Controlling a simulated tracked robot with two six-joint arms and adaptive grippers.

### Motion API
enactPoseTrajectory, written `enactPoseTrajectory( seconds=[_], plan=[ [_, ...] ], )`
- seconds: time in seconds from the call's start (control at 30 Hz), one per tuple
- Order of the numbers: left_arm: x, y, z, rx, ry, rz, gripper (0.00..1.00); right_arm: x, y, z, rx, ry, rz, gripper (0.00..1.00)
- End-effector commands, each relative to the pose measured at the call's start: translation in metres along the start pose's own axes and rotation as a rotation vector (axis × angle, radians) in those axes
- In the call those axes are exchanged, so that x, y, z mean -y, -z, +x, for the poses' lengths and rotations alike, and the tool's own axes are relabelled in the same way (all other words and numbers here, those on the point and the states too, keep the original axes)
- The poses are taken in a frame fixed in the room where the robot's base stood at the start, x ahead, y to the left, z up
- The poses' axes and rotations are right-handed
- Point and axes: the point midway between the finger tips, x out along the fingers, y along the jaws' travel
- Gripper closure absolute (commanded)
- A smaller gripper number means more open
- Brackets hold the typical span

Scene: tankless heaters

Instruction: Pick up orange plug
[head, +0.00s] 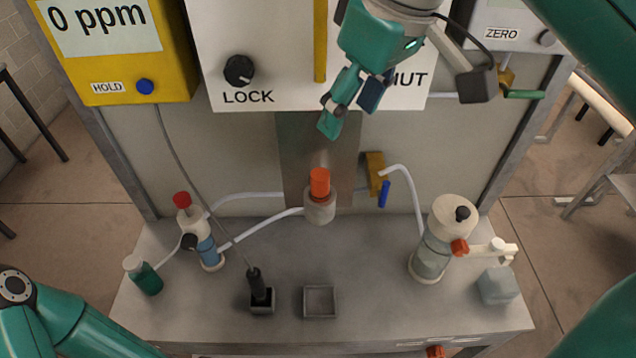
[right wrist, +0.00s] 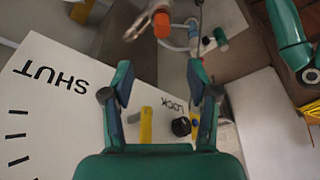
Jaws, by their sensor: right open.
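The orange plug (head: 320,182) is a short upright orange cylinder on top of a pale fitting (head: 320,207) at the back middle of the bench. In the right wrist view, the orange plug (right wrist: 161,25) shows near the top, ahead of the fingers. My left gripper is out of view; only part of my left arm shows at the lower left.
The white panel (head: 250,65) with a black LOCK knob (head: 239,70) and yellow bar (head: 320,40) is close to my right gripper.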

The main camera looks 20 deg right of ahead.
Motion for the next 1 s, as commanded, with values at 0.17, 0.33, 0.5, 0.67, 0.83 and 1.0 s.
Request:
enactPoseTrajectory(
  seconds=[0.17,0.33,0.5,0.67,0.83,1.0],
  plan=[
    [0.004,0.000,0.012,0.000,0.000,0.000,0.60,-0.002,-0.004,0.041,0.003,-0.001,0.009,0.41],
    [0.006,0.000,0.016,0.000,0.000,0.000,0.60,-0.003,-0.004,0.074,0.003,-0.001,0.010,0.41],
    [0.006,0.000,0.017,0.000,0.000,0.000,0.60,-0.003,-0.003,0.092,0.000,-0.002,0.011,0.41],
    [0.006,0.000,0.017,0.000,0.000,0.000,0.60,-0.002,-0.003,0.099,0.000,-0.002,0.010,0.41],
    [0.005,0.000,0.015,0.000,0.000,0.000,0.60,0.000,-0.002,0.120,0.004,-0.002,0.011,0.41],
    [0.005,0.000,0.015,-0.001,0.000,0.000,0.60,0.000,-0.002,0.142,0.001,-0.003,0.012,0.41]
  ],
)
